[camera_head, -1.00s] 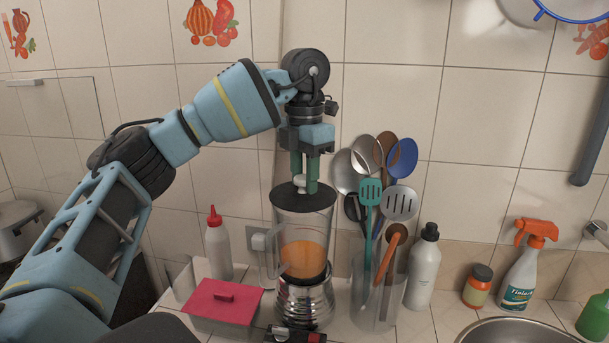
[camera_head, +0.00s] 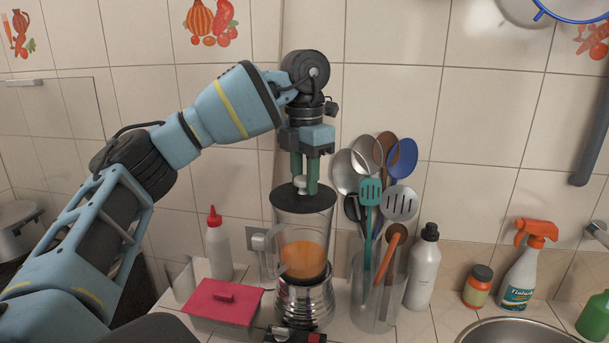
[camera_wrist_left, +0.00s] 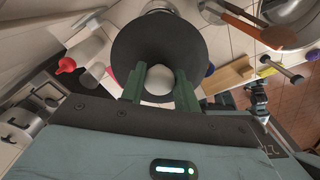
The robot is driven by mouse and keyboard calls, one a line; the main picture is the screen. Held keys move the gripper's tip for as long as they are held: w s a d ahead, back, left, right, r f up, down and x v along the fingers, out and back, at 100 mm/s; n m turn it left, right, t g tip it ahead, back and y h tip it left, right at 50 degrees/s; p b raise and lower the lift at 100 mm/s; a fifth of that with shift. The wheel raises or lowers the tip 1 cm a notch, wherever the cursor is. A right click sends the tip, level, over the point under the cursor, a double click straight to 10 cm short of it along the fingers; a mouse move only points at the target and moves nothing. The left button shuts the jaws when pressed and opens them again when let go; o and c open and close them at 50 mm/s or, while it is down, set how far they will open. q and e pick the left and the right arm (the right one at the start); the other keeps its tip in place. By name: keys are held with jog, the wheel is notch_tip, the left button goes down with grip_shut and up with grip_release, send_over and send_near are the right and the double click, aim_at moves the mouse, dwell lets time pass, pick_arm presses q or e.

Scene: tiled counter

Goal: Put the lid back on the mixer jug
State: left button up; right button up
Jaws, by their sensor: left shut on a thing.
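My left gripper (camera_head: 305,178) points straight down and is shut on the pale knob of the dark round lid (camera_head: 304,203). The lid sits level at the top of the clear mixer jug (camera_head: 303,228); whether it rests fully on the rim I cannot tell. The jug has a handle at its left, holds orange liquid (camera_head: 304,259) and stands upright on a shiny metal base (camera_head: 303,300). In the left wrist view the lid (camera_wrist_left: 125,42) is a dark disc, with its knob (camera_wrist_left: 158,82) between the green fingers; it hides the jug below.
A clear holder with several utensils (camera_head: 378,300) stands close to the jug's right. A white bottle (camera_head: 424,268) is beyond it. A red-capped bottle (camera_head: 217,246) and a red flat-topped box (camera_head: 222,301) are on the left. The tiled wall is close behind.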

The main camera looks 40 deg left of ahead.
dwell(0.8)
pick_arm(q)
jog(key=o, duration=1.5)
jog(key=shift+f, duration=0.1)
jog(key=shift+r, duration=3.55)
grip_shut()
jog(key=shift+f, duration=2.7)
